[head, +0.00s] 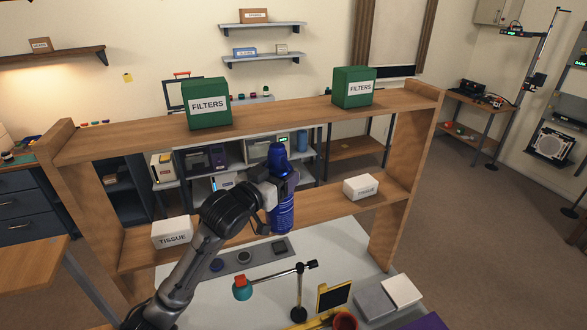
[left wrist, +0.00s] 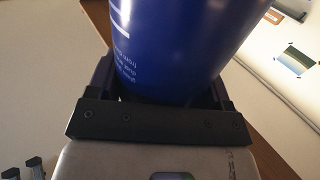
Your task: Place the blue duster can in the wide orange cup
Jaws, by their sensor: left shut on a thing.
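The blue duster can (head: 281,214) is upright in the head view, in front of the wooden shelf. My left gripper (head: 281,188) is shut on it and holds it above the white table. In the left wrist view the blue can (left wrist: 175,45) fills the top middle between the fingers, with white print on its side. A reddish-orange round cup (head: 345,321) shows at the bottom edge of the head view, mostly cut off; I cannot tell for sure that it is the wide orange cup. My right gripper is not in view.
The wooden shelf (head: 275,122) carries green filter boxes (head: 208,103) on top and tissue boxes (head: 171,233) below. On the white table (head: 208,300) stand a lamp-like stand (head: 299,292), a small dark board (head: 334,296) and grey and white blocks (head: 402,290).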

